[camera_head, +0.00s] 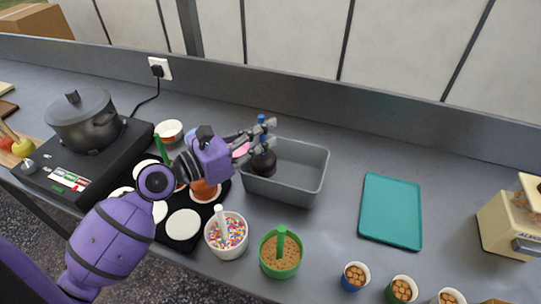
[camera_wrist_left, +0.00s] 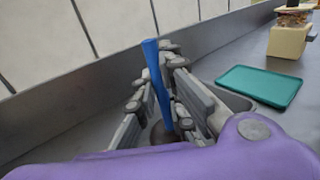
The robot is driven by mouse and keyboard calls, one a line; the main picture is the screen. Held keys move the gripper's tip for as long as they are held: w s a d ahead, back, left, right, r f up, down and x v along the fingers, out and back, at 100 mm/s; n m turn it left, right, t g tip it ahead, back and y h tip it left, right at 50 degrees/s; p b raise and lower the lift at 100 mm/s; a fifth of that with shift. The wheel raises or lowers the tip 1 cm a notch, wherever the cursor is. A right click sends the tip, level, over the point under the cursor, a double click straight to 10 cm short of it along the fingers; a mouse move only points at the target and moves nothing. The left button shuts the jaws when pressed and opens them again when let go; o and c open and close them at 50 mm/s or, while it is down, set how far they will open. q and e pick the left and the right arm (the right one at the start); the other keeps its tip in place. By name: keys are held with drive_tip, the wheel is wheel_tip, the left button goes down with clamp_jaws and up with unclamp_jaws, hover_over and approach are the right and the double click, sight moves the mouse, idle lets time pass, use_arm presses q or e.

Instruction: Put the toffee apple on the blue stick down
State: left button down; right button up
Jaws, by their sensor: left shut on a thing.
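The toffee apple is dark brown (camera_head: 263,163) on a blue stick (camera_head: 262,119). My left gripper (camera_head: 266,135) is shut on the stick, with the apple hanging below the fingers. In the head view the apple is over the left end of the grey bin (camera_head: 312,172); I cannot tell whether it touches the bin. In the left wrist view the blue stick (camera_wrist_left: 157,80) stands slightly tilted between the fingers (camera_wrist_left: 160,95), and the apple is mostly hidden below them. My right gripper is not in view.
A teal tray (camera_head: 391,210) lies empty right of the bin. A black board with white discs (camera_head: 183,224), a sprinkles cup (camera_head: 226,236) and a green cup (camera_head: 281,253) are in front. A pot (camera_head: 84,118) sits on a hob at left. Small cups line the front edge.

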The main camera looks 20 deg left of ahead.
sight(263, 155)
use_arm(q)
wheel_tip(263, 155, down, 5)
drive_tip(key=shift+f+b, duration=0.2)
drive_tip(key=shift+b, duration=0.85)
drive_tip(key=shift+r, duration=0.1)
drive_tip(key=shift+f, duration=0.25)
drive_tip(key=c, duration=1.8)
unclamp_jaws()
drive_tip(key=shift+c, duration=0.2)
